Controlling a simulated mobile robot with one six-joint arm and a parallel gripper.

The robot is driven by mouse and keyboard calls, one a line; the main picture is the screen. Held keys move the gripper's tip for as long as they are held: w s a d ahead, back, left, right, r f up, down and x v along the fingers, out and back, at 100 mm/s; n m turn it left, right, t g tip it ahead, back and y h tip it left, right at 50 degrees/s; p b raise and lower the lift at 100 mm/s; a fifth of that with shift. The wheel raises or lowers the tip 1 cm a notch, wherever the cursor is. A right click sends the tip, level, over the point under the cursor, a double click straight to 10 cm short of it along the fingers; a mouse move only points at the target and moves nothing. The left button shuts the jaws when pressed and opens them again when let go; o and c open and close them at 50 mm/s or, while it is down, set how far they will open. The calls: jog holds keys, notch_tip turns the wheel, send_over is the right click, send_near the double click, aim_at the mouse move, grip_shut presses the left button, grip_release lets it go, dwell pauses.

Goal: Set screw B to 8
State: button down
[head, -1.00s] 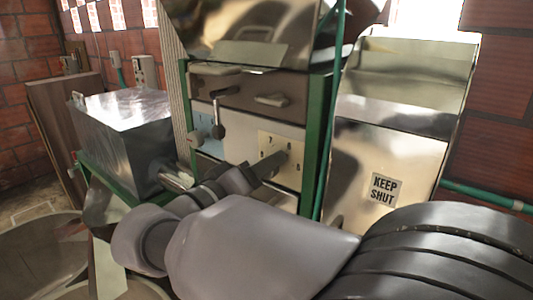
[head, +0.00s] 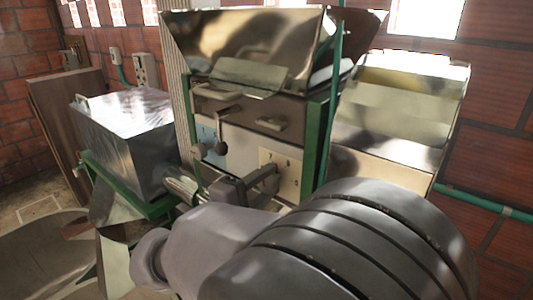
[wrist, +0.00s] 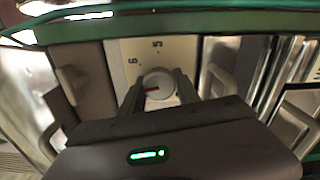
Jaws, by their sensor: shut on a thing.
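A round pale knob (wrist: 158,80) with a red mark sits on a cream dial plate (wrist: 128,48) in the wrist view. The figures 6 and 5 show upright-sideways on the plate; the other figures are hidden there. The red mark lies toward the left of the knob in that view. My gripper (wrist: 158,88) has one finger on each side of the knob and is shut on it. In the head view my gripper (head: 268,180) reaches the cream dial plate (head: 291,166) on the machine front and hides the knob. No letter B is readable.
A green frame post (head: 315,140) is close on the right. A metal box (head: 125,130) stands at left, a metal hopper (head: 245,45) above.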

jog(key=n+p, duration=0.4)
jog(key=shift+r+n, duration=0.2)
jog(key=shift+n, duration=0.1)
jog(key=n+p, duration=0.3)
jog(key=p, duration=0.1)
jog(key=shift+n, duration=0.4)
jog(key=n+p, duration=0.4)
jog(key=shift+s+d+f+p, duration=0.1)
jog(key=shift+f+p, duration=0.05)
jog(key=shift+p, duration=0.15)
jog(key=shift+f+n+p, duration=0.15)
jog(key=shift+n+p, duration=1.25)
jog(key=shift+n, duration=0.2)
jog(key=shift+f, duration=0.1)
jog(key=c, duration=0.9)
grip_release()
